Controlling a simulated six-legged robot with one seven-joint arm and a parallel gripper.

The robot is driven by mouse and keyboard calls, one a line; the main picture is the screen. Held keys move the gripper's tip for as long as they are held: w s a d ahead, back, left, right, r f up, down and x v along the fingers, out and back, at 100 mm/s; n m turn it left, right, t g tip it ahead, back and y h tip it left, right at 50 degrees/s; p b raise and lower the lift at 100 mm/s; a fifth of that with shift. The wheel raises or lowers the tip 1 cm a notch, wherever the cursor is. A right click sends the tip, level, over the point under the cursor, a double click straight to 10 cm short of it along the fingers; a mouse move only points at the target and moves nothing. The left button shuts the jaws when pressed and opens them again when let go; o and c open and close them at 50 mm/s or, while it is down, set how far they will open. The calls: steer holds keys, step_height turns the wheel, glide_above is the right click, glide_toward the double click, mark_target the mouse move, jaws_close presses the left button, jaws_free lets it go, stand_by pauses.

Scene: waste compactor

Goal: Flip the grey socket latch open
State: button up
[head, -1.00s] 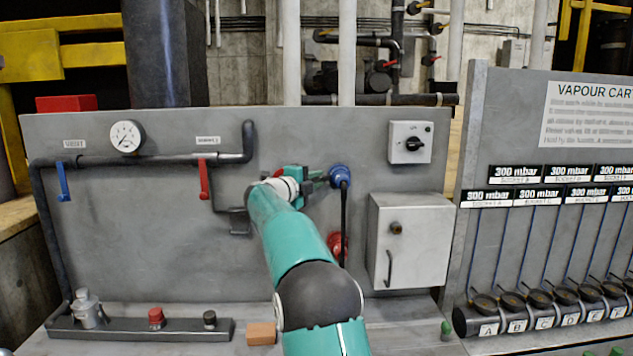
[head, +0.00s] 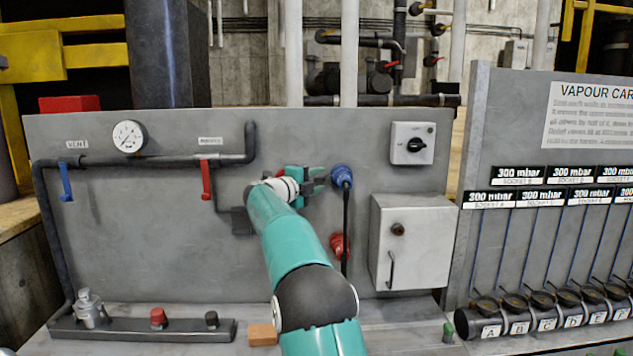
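My gripper (head: 318,180) is in front of the grey upright panel, pointing right, just left of a blue round plug (head: 342,177) with a black cable hanging down. Its two teal fingers look parted, with nothing seen between them. A small gap shows between the fingertips and the blue plug. I cannot make out a grey socket latch clearly; it may be hidden by my gripper and arm. A small grey block (head: 241,222) at the lower end of the pipe shows just left of my arm.
A red round socket (head: 339,246) sits below the blue plug. A grey cabinet (head: 411,243) and a rotary switch box (head: 412,144) are to the right. A red-handled valve (head: 206,180) and a gauge (head: 128,136) are left. An orange-brown block (head: 262,334) lies on the bench.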

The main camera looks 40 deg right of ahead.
steer(key=s+a, duration=0.2)
steer(key=a, duration=1.1)
steer(key=shift+s+a, duration=0.3)
